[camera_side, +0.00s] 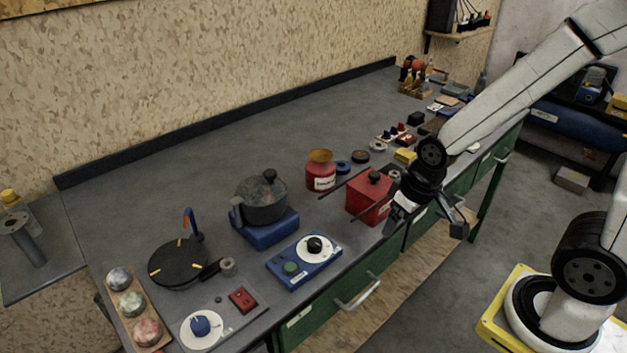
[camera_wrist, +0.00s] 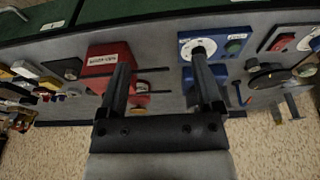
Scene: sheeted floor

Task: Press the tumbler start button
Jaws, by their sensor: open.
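A blue control panel (camera_side: 304,270) lies on the bench near its front edge, with a green button (camera_side: 290,268) and a black knob (camera_side: 315,244) on a white dial. A dark lidded drum (camera_side: 262,203) on a blue base (camera_side: 265,230), apparently the tumbler, stands behind it. In the wrist view the panel (camera_wrist: 215,32) is at upper right, its green button (camera_wrist: 234,47) right of the right finger. My gripper (camera_side: 430,222) is open and empty, right of the panel, by the red box and bench edge. Its fingers (camera_wrist: 160,62) hide part of the panel and knob.
A red box (camera_side: 368,197) with a black knob and thin dark rods stands between my gripper and the panel. A red jar (camera_side: 320,175) stands behind. A black disc (camera_side: 178,262), a red switch box (camera_side: 243,299) and several stone balls are left.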

